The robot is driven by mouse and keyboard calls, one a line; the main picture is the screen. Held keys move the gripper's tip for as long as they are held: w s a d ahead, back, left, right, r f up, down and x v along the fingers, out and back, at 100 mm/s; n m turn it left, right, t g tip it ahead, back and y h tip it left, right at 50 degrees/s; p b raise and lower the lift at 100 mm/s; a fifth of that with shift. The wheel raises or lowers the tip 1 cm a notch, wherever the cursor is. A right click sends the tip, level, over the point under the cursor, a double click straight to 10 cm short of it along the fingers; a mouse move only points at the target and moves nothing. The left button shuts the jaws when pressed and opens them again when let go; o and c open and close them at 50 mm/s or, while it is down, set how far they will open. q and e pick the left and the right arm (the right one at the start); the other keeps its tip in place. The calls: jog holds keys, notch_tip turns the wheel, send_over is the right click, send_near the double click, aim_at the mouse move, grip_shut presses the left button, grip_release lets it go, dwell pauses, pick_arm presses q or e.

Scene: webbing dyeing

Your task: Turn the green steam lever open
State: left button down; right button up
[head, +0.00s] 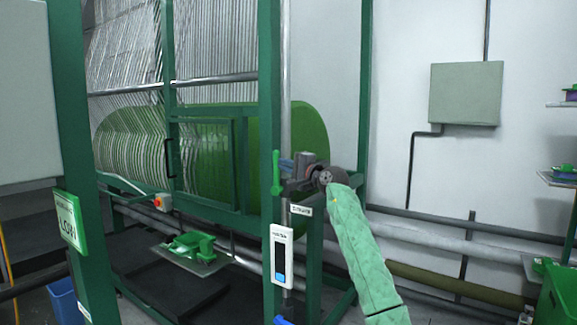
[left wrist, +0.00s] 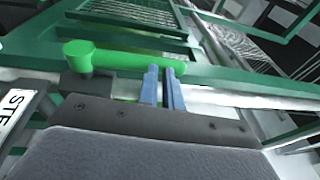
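The green steam lever (head: 276,172) stands upright on the green frame post in the head view, with a rounded knob at its lower end. In the left wrist view the green lever (left wrist: 110,56) runs across the picture, with its thick round end at the left. My left gripper (head: 287,163) is just right of the lever in the head view. In the left wrist view its blue fingers (left wrist: 160,70) are close together, with only a thin gap and nothing seen between them. Their tips overlap the lever's thin part; contact is unclear. My right gripper is out of view.
A white gauge (head: 282,255) with a blue bar hangs on the post below the lever. A label plate (head: 301,210) and horizontal pipes (head: 425,222) are near my arm. A large green drum (head: 300,140) stands behind the frame. A green bin (head: 555,290) is at right.

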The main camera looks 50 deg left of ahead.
pick_arm(q)
jog(key=shift+a+r, duration=0.15)
jog(key=shift+r, duration=0.1)
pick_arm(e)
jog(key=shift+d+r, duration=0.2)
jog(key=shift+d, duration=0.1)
pick_arm(q)
jog(key=shift+s, duration=0.1)
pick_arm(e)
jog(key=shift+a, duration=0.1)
